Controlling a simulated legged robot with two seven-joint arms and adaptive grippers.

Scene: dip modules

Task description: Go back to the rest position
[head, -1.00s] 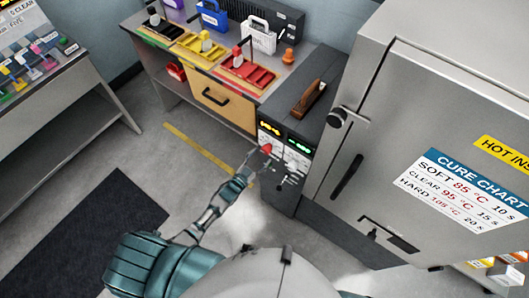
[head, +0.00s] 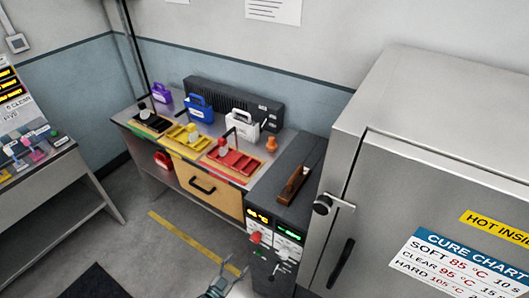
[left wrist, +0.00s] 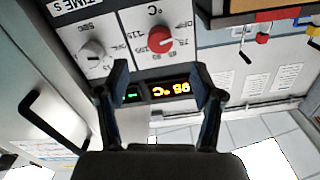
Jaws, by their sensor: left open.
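My left gripper (head: 222,287) shows at the bottom edge of the head view, below and left of the control panel (head: 262,262). In the left wrist view its two fingers (left wrist: 160,82) are apart with nothing between them. Behind them are the panel's red temperature knob (left wrist: 160,41), a white knob (left wrist: 92,52), an orange display (left wrist: 170,90) and a small green one (left wrist: 132,95), all upside down. The red knob (head: 255,238) also shows in the head view, apart from the gripper. My right gripper is not in view.
A steel oven (head: 440,120) with a cure chart (head: 465,262) stands at the right. A bench holds a red tray (head: 232,160), a yellow tray (head: 188,137) and several coloured containers. Another table (head: 65,205) is at the left. The floor between has a yellow stripe (head: 185,240).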

